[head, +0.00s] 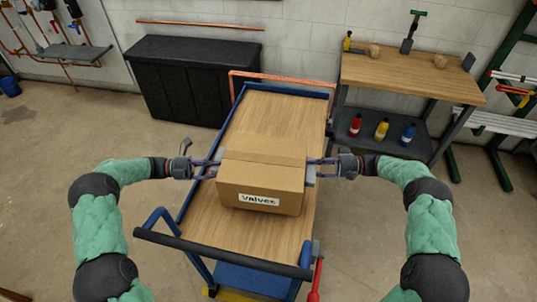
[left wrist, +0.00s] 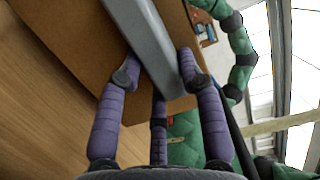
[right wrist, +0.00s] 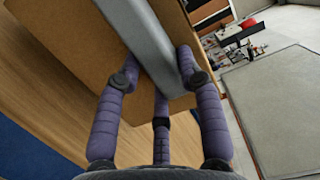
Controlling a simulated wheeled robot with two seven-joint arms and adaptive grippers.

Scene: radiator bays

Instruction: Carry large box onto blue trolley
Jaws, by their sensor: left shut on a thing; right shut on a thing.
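The large cardboard box (head: 262,178), labelled "Valves", is over the wooden deck of the blue trolley (head: 285,112), near the middle of the deck. I cannot tell whether its base touches the deck. My left gripper (head: 213,168) is shut on the grey handle at the box's left side. My right gripper (head: 313,170) is shut on the handle at its right side. The left wrist view shows purple fingers around a grey handle bar (left wrist: 145,40) on the box. The right wrist view shows the same grip on the other handle bar (right wrist: 145,45).
A black chest (head: 190,80) stands behind the trolley to the left. A workbench (head: 405,75) with tools and several bottles stands at the back right. The trolley's push handle (head: 220,255) is on the near side. The floor on both sides is clear.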

